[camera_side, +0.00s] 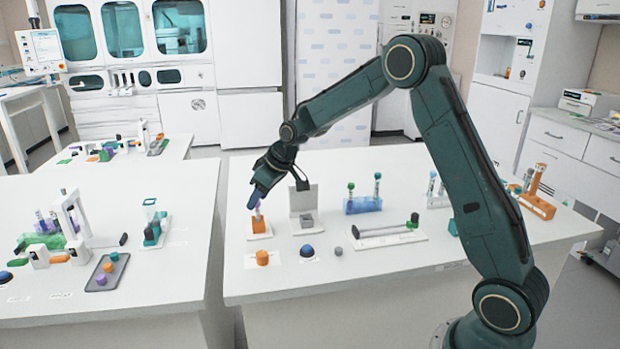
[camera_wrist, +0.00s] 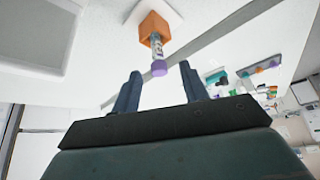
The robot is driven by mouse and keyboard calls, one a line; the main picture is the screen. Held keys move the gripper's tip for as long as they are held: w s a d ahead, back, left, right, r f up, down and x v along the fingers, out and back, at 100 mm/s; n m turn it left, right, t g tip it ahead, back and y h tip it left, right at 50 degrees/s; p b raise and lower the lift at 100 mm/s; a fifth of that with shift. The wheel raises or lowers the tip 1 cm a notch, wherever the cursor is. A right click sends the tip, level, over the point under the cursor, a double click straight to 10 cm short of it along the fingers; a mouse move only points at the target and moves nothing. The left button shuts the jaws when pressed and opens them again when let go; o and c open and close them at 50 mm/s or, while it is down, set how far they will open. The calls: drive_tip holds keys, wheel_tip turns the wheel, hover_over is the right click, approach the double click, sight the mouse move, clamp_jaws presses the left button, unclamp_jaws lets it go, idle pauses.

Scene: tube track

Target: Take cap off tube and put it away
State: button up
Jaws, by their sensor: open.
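A tube (camera_wrist: 156,46) with a purple cap (camera_wrist: 159,68) stands in an orange block holder (camera_wrist: 153,24), seen in the wrist view. In the side view the orange holder (camera_side: 259,229) is at the near left part of the right table, and the tube's upper part shows beneath my fingers. My gripper (camera_wrist: 160,88) is open, with one blue finger on each side of the space by the cap. The cap is just beyond the fingertips and nothing is held. In the side view my gripper (camera_side: 257,198) is tilted down over the tube; the fingers partly hide the cap.
A grey stand (camera_side: 303,203) is right of the holder. An orange cylinder (camera_side: 262,258), a blue dome (camera_side: 306,252) and a grey knob (camera_side: 338,251) are in front. A blue tube rack (camera_side: 363,205) and a white track (camera_side: 375,238) lie right. The table's front strip is clear.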

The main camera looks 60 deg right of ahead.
clamp_jaws()
drive_tip(key=shift+r, duration=0.1)
idle(0.5)
wheel_tip(320, 180, up, 20)
idle(0.7)
drive_tip(key=shift+r, duration=0.1)
idle(0.6)
drive_tip(key=shift+r, duration=1.3)
